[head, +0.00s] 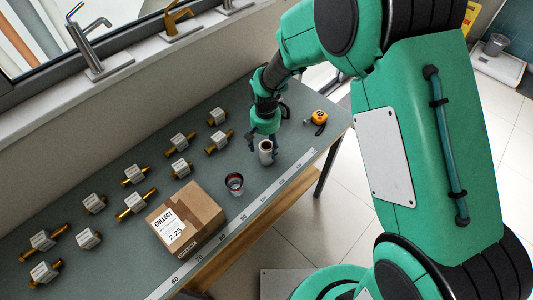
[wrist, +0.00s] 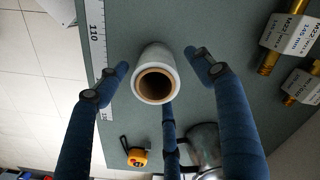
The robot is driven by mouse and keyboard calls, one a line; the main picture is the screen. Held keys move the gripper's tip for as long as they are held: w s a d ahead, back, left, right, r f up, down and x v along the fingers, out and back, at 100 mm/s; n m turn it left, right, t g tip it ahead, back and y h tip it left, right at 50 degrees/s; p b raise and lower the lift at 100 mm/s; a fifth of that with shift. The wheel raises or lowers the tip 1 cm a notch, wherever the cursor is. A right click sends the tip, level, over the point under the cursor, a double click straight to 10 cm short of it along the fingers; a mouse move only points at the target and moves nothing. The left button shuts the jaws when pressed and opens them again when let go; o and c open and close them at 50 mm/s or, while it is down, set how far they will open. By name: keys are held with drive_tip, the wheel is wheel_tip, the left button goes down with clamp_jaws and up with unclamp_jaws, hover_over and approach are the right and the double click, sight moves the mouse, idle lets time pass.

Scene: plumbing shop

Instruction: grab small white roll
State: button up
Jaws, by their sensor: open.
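The small white roll (head: 265,154) stands upright on the grey-green table, with a brown core at its open end. In the wrist view the roll (wrist: 157,58) sits between my gripper's spread blue fingers, its hollow end facing the camera. My gripper (head: 265,138) is directly above and around the roll in the head view. In the wrist view my gripper (wrist: 150,72) is open, with a visible gap between each side finger and the roll. A third finger shows below the roll, close to its rim; I cannot tell if it touches.
A yellow tape measure (head: 319,117) lies to the right. A red-rimmed cup (head: 235,184) and a cardboard box (head: 186,222) stand left of the roll. Several brass fittings with white labels (head: 135,173) lie further left. A ruler strip (head: 240,232) runs along the front edge. A metal pot (wrist: 203,143) is near the fingers.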

drive_tip(key=shift+f, duration=0.15)
drive_tip(key=shift+d+f+b, duration=0.1)
drive_tip(key=shift+f+b, duration=0.4)
drive_tip(key=shift+f, duration=2)
drive_tip(key=c, duration=1.4)
